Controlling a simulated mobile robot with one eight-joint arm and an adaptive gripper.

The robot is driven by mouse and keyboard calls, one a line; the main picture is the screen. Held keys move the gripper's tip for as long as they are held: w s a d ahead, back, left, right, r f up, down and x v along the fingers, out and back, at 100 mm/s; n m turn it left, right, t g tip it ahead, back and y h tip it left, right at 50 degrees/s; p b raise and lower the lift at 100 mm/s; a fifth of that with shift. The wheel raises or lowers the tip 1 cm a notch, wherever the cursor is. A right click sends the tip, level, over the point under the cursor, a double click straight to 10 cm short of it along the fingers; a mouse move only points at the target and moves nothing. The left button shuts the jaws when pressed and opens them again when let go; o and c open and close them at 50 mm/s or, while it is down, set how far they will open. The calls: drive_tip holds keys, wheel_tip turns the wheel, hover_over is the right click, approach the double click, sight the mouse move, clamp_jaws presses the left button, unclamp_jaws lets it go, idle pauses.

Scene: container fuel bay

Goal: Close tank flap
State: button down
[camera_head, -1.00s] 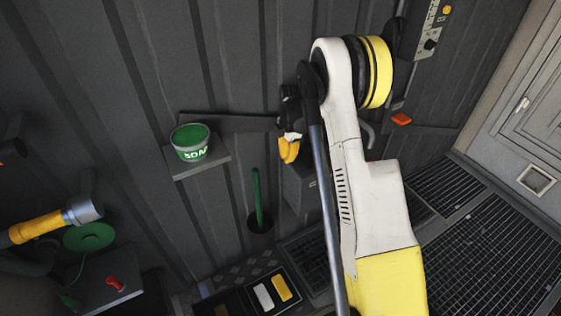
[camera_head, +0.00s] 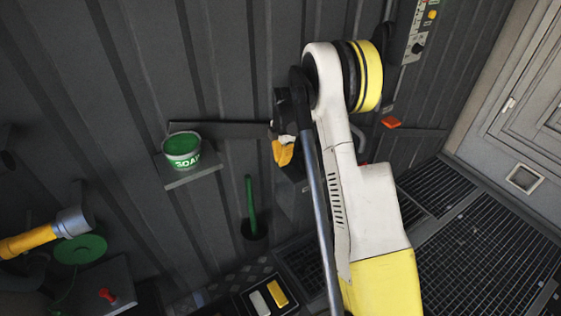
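I cannot pick out a tank flap for certain. A round green disc (camera_head: 80,249) with a thin green cord is at the lower left, above a dark box (camera_head: 100,285) with a red knob. It may be a cap or flap, and I cannot tell whether it is open. A yellow nozzle with a metal end (camera_head: 45,235) lies beside the disc at the left edge. My white and yellow arm fills the middle of the view, with its dark joint near the wall. I cannot make out any gripper fingers.
A green soap bucket (camera_head: 182,152) stands on a small wall shelf (camera_head: 193,176). A yellow glove-like thing (camera_head: 283,152) hangs near my arm. A green handle (camera_head: 251,205) stands in a dark holder. Floor grating (camera_head: 490,245) and a pale door (camera_head: 530,110) are at the right.

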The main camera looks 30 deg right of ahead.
drive_tip(key=shift+d+r, duration=0.1)
drive_tip(key=shift+d+r+p, duration=0.25)
drive_tip(key=shift+d+r, duration=0.15)
drive_tip(key=shift+d, duration=0.25)
drive_tip(key=shift+d+r+p, duration=0.2)
drive_tip(key=shift+d+r, duration=0.15)
drive_tip(key=shift+d, duration=0.25)
drive_tip(key=shift+w+d+r, duration=0.1)
drive_tip(key=shift+d+r, duration=0.1)
drive_tip(key=shift+d, duration=0.55)
drive_tip(key=shift+d+r, duration=0.15)
drive_tip(key=shift+d, duration=0.55)
drive_tip(key=d, duration=0.3)
drive_tip(key=shift+d+f, duration=0.25)
drive_tip(key=shift+d, duration=0.1)
drive_tip(key=shift+d+f+y, duration=0.2)
drive_tip(key=shift+d+y, duration=0.25)
drive_tip(key=shift+y, duration=0.35)
drive_tip(key=shift+d+f, duration=0.15)
drive_tip(key=shift+d, duration=0.15)
drive_tip(key=shift+d, duration=0.15)
drive_tip(key=shift+w, duration=0.1)
